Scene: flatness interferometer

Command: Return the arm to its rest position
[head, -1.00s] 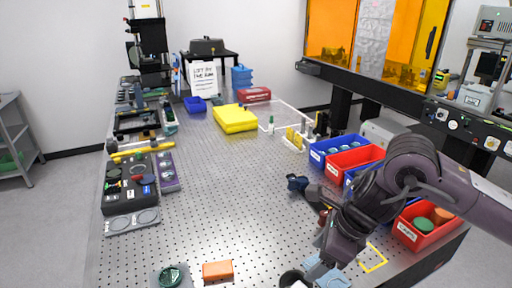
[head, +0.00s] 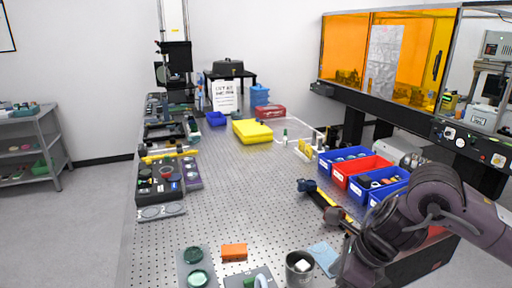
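My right arm (head: 440,215) comes in from the right in the head view and bends down over the table's front right part. Its gripper is not clearly seen; the wrist end lies at the bottom edge, and whether its fingers are open or shut is hidden. My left arm and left gripper are not in view. The perforated table (head: 240,200) runs away below the arm.
Blue and red bins (head: 362,170) stand along the right side, close to my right arm. A metal cup (head: 299,268), a blue cloth (head: 324,256) and an orange block (head: 234,251) lie near the front. The table's middle is mostly clear.

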